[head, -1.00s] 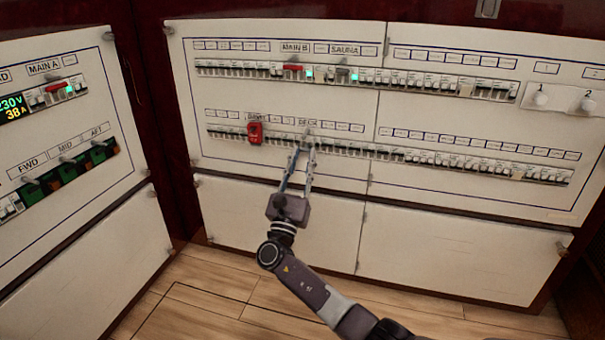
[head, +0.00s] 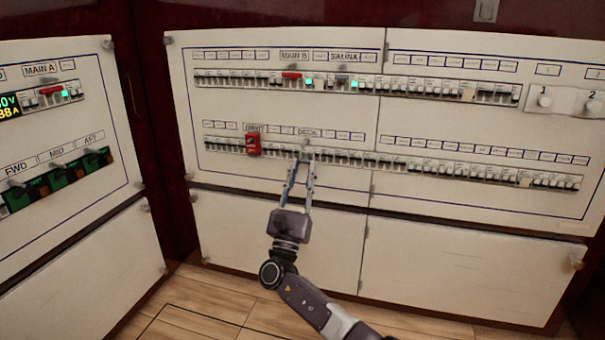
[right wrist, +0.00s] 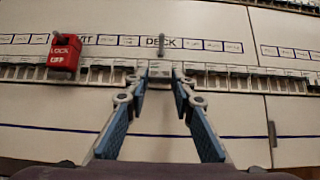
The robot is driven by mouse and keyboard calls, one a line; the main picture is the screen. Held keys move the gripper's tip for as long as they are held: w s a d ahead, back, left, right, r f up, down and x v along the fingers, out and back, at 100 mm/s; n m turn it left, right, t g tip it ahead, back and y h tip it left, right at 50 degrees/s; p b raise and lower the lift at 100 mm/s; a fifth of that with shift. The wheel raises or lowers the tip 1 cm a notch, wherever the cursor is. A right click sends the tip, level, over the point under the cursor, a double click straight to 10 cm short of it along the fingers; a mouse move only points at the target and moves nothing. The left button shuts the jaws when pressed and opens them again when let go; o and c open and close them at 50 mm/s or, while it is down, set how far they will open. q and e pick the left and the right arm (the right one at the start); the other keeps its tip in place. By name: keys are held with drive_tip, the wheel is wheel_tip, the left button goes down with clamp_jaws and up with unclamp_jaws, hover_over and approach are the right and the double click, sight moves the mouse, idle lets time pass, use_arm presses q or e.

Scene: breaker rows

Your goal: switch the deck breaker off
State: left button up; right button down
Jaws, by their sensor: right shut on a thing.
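The deck breaker (right wrist: 160,72) sits in the lower breaker row under the DECK label (right wrist: 152,42). A thin grey peg (right wrist: 161,44) stands out just above it, in front of the label. My right gripper (head: 305,158) reaches up to this breaker from below. In the right wrist view its two fingertips (right wrist: 161,74) are close together, one on each side of the breaker, shut on it. The fingertips hide part of the breaker, and I cannot tell its switch position. My left gripper is not in view.
A red lock-off device (right wrist: 64,54) is clamped on the row to the left; it also shows in the head view (head: 253,144). Neighbouring breakers stand close on both sides. The upper row has a red MAIN B switch (head: 292,76). The blank lower panel (head: 225,220) is clear.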

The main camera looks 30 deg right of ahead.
drive_tip(key=c, duration=1.6)
unclamp_jaws()
drive_tip(key=shift+f, duration=0.1)
drive_tip(key=v, duration=1.2)
